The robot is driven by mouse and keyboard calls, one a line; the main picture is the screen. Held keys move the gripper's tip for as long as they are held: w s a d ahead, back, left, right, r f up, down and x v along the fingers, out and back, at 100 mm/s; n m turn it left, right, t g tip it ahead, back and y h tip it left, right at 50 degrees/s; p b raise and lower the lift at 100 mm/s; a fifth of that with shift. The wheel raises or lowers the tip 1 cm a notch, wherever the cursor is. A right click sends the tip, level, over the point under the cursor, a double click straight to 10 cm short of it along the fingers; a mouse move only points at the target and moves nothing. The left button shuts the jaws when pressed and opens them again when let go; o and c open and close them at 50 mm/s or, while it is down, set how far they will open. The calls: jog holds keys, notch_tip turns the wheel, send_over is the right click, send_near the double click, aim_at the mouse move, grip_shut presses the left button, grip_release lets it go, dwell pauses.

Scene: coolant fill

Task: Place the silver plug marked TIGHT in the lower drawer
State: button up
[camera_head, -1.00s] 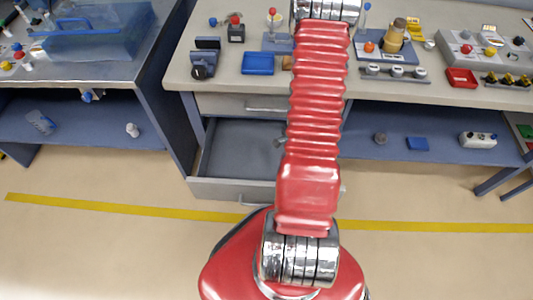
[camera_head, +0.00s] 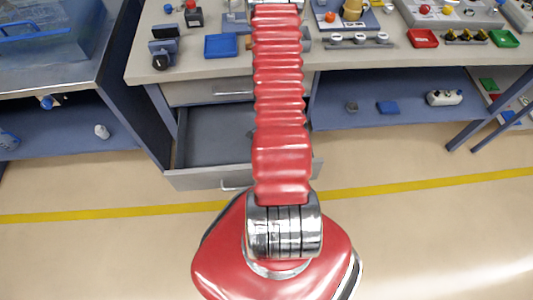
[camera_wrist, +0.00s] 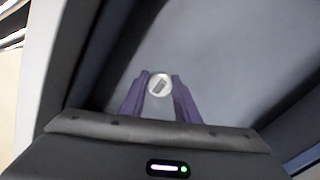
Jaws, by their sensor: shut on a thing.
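A round silver plug (camera_wrist: 159,84) with a dark mark on its face shows in the wrist view. The mark is too small to read. My gripper (camera_wrist: 160,88) is shut on it, with a purple finger on each side. The lower drawer (camera_head: 200,179) is pulled open under the bench in the head view, and its visible floor is bare. In the wrist view the plug is in front of a grey-blue surface that looks like the drawer's inside (camera_wrist: 235,50). I cannot tell its height above the floor. My arm hides most of the gripper in the head view.
The closed upper drawer (camera_head: 185,93) sits above the open one. The bench top (camera_head: 190,78) holds a blue tray (camera_head: 221,46), a red tray (camera_head: 423,39) and other parts. A shelf (camera_head: 345,110) is to the right. Floor in front is clear.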

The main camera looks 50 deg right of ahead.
jog(key=shift+f, duration=0.1)
jog(key=shift+f, duration=2.1)
jog(key=o, duration=0.8)
jog(key=shift+o, duration=0.2)
jog(key=shift+r, duration=6.05)
